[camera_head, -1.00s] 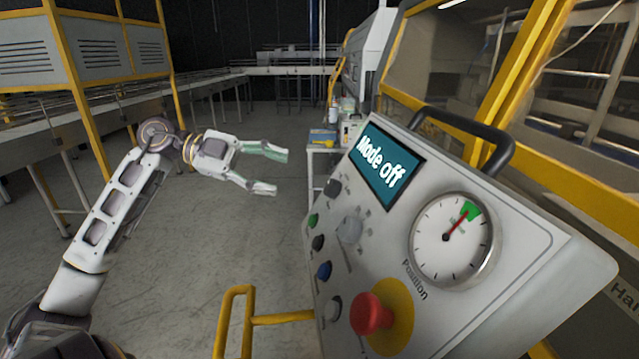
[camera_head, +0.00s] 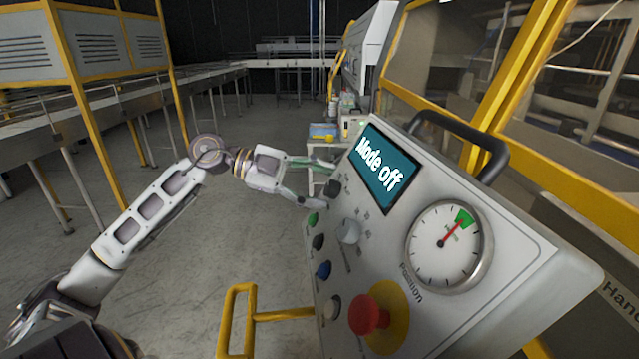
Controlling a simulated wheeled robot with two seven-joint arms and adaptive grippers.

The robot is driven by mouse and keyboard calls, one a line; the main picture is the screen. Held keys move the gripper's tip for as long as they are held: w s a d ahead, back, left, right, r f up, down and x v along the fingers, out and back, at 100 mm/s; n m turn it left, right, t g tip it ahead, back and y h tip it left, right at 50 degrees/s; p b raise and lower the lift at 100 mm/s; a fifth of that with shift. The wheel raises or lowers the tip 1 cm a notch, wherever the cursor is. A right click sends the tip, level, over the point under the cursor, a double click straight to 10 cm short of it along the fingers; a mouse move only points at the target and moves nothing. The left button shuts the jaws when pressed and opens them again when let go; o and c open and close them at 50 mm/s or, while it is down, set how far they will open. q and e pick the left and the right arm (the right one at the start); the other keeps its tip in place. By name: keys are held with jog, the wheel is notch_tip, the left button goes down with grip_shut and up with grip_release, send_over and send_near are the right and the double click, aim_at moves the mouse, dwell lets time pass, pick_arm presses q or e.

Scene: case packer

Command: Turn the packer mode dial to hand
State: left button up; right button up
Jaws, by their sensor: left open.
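The tilted grey control panel (camera_head: 520,240) stands at the right, and its screen (camera_head: 381,168) reads "Mode off". A black knob (camera_head: 333,189) is near the panel's upper left edge, and a larger light grey knob (camera_head: 348,232) with small marks around it is below and to its right. The marks are too small to read, so I cannot tell which knob is the mode dial. My left gripper (camera_head: 317,184) is open and empty, its fingers pointing at the panel's left edge near the black knob. Contact is not clear. My right gripper is out of view.
Green (camera_head: 312,219), blue (camera_head: 323,270) and other buttons line the panel's left edge. A red emergency stop (camera_head: 370,314) and a round gauge (camera_head: 449,243) are lower right. A yellow rail (camera_head: 238,318) stands in front.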

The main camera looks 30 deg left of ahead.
pick_arm(q)
jog(key=shift+d, duration=0.2)
jog(key=c, duration=1)
jog(key=shift+c, duration=0.2)
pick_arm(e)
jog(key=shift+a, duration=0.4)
